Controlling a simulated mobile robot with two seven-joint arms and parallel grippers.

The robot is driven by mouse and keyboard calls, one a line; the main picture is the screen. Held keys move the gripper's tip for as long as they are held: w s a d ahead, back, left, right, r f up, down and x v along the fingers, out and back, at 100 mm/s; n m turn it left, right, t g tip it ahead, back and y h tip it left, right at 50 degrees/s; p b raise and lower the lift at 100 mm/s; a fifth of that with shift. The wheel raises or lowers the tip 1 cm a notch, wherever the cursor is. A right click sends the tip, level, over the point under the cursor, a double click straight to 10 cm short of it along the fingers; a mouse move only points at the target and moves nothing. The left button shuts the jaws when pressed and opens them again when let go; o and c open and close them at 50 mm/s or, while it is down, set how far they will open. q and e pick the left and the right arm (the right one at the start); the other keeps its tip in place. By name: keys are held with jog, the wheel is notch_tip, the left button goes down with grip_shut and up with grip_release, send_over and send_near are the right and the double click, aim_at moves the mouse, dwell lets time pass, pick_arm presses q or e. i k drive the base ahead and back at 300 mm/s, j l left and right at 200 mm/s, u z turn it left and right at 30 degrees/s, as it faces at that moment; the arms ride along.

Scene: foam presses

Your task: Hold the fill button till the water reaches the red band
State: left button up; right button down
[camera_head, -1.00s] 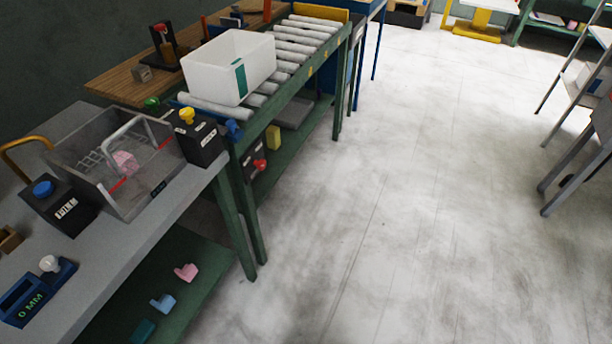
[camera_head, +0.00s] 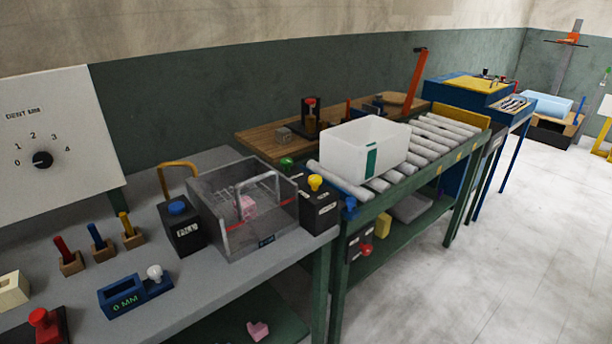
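A black box (camera_head: 186,237) with a blue button (camera_head: 177,207) on top stands on the grey bench, left of a grey see-through tank; its small white label appears to read FILL. The tank (camera_head: 262,236) has short red marks (camera_head: 287,201) on its walls. A pink piece (camera_head: 249,207) and a pale wire rack with a handle show inside it. I cannot make out a water level. A second black box (camera_head: 319,212) with a yellow button (camera_head: 315,182) stands right of the tank; its label is too small to read. Neither gripper is in view.
A blue gauge reading 0 MM (camera_head: 126,300), coloured-handled tools and a red knob (camera_head: 42,320) sit on the bench's left part. The floor at right (camera_head: 490,270) is clear.

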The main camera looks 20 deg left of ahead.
aim_at(176, 208)
jog(key=k+l+u, duration=0.1)
jog(key=u, duration=1.05)
